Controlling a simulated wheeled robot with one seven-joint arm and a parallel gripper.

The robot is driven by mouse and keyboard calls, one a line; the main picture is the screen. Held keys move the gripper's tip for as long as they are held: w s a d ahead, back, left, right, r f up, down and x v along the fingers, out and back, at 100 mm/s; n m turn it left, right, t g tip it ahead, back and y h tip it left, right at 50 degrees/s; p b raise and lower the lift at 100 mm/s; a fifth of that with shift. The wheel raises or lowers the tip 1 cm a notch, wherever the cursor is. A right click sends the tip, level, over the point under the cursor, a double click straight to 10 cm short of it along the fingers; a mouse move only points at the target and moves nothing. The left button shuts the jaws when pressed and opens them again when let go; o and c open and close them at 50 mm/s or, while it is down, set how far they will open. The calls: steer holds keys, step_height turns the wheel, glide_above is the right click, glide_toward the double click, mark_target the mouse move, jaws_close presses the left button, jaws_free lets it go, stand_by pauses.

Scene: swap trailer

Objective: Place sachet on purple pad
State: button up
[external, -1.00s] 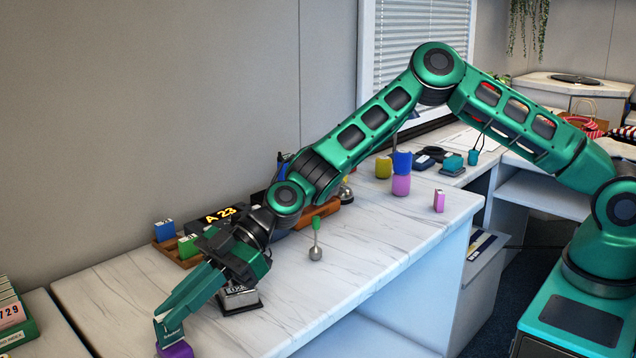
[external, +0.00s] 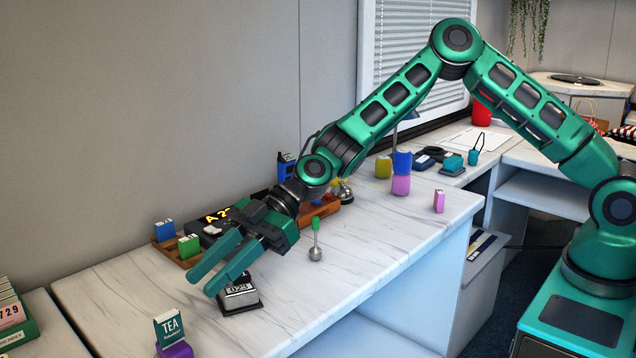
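The sachet is a small green-and-white packet marked TEA (external: 170,328). It stands upright on the purple pad (external: 176,350) at the counter's front left corner. The pad is partly cut off by the bottom edge of the picture. My gripper (external: 201,286) is open and empty. Its two green fingers are apart from each other, above the counter and to the upper right of the sachet. They do not touch the sachet.
A stamp-like block marked 023 (external: 239,296) stands just right of my fingers. A green-topped tool (external: 316,240) stands farther right. A wooden tray (external: 166,248) with blue and green boxes lies behind. The counter's front middle is clear.

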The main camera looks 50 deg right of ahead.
steer(key=shift+v, duration=2.15)
steer(key=s+d+r+m+t+h, duration=0.25)
steer(key=d+m+h, duration=0.35)
steer(key=d, duration=1.6)
steer(key=s+d+r+m+t+h, duration=0.25)
steer(key=d+m+h, duration=0.25)
steer(key=d, duration=1.8)
steer(key=s+d+m+g+h, duration=0.2)
steer(key=s+d+m+g, duration=0.3)
steer(key=s+d+m, duration=0.8)
steer(key=s+d+r, duration=0.1)
steer(key=s+d, duration=1.1)
steer(key=s, duration=0.2)
steer(key=shift+s, duration=0.1)
